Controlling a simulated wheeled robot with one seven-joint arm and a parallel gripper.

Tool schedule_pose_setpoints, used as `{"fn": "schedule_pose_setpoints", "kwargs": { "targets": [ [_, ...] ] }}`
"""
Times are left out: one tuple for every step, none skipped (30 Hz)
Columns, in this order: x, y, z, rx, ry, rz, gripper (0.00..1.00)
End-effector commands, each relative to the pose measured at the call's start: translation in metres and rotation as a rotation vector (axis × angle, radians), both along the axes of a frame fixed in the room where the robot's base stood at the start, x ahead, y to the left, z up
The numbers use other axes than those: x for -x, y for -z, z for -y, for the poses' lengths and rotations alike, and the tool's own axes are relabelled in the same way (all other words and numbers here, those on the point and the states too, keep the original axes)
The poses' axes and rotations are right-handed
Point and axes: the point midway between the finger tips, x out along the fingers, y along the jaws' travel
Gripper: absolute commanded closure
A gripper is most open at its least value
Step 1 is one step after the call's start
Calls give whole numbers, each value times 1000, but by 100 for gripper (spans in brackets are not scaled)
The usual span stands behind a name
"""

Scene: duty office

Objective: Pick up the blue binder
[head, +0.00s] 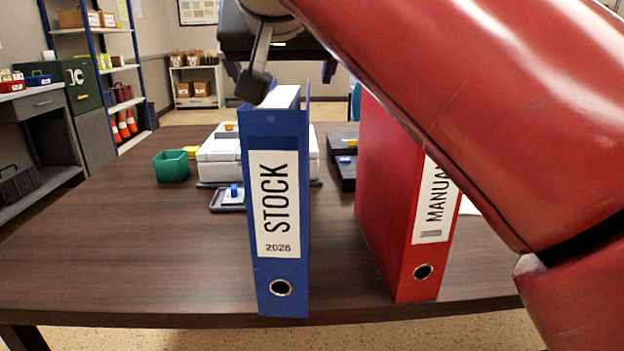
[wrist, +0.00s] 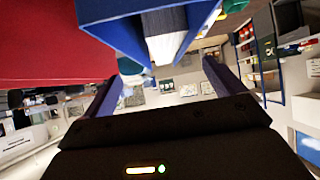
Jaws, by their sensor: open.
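The blue binder (head: 275,212) stands upright near the front edge of the desk. Its spine, with a white STOCK 2026 label, faces me. My gripper (head: 258,82) is at the binder's top, with one dark finger visible near its upper left corner. In the wrist view the open fingers of my gripper (wrist: 163,85) spread to either side, and the blue binder (wrist: 110,12) with its white pages shows ahead between them. I cannot tell whether a finger touches the binder.
A red MANUAL binder (head: 395,205) stands upright to the right, with a gap between; my arm partly hides it. Behind are a green box (head: 171,166), a white device (head: 219,160) and dark trays (head: 345,160). The desk's left front (head: 120,255) is clear.

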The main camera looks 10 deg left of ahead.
Motion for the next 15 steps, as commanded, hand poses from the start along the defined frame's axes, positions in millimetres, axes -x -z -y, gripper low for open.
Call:
{"fn": "schedule_pose_setpoints", "kwargs": {
  "targets": [
    [-5, 5, -1, 3, 1, -2, 6],
    [-8, 7, -2, 3, 2, -2, 6],
    [-12, 9, -3, 2, 1, -1, 6],
    [-14, 11, -3, 2, 1, -1, 6],
    [-17, 13, -4, 3, 2, -1, 6],
    [-21, 16, -5, 3, 1, -2, 6],
    [-24, 18, -6, 3, 1, -2, 6],
    [-28, 21, -8, 2, 0, -3, 6],
    [-34, 25, -9, 3, 1, -3, 6],
    [-38, 27, -10, 3, 1, -2, 6],
    [-41, 29, -11, 3, 1, -2, 6],
    [-45, 32, -12, 3, 1, -2, 6],
    [-48, 34, -13, 2, 1, -1, 6],
    [-50, 35, -13, 2, 2, -2, 6],
    [-52, 37, -13, 2, 2, -2, 6]
  ]
}}
